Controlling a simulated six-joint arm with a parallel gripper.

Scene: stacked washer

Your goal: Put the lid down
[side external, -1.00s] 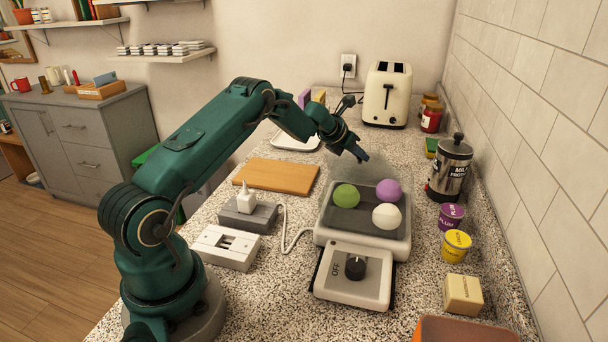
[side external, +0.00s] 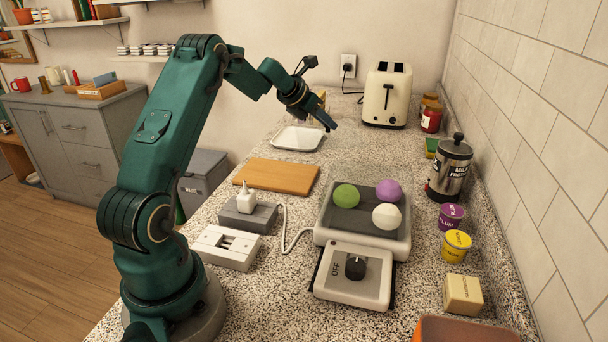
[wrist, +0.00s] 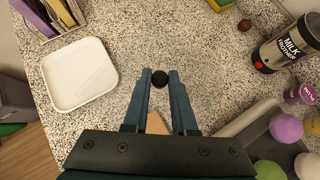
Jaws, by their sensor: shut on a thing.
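My gripper (side external: 328,122) is raised above the counter, behind the appliance with the OFF dial. In the wrist view, my gripper's fingertips (wrist: 159,74) are closed on the dark round knob of the lid (wrist: 160,80). The rest of the lid seems to be clear, and its edge is hard to make out in either view. The appliance (side external: 328,236) has an open grey tray on top. A green ball (side external: 346,195), a purple ball (side external: 388,190) and a white ball (side external: 386,216) lie uncovered in it.
An empty white tray (side external: 297,139) lies behind a wooden board (side external: 277,177). The toaster (side external: 388,95) stands at the back. The milk frother (side external: 450,168) and tubs line the right wall. Speckled counter (side external: 352,160) is free between white tray, toaster and appliance.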

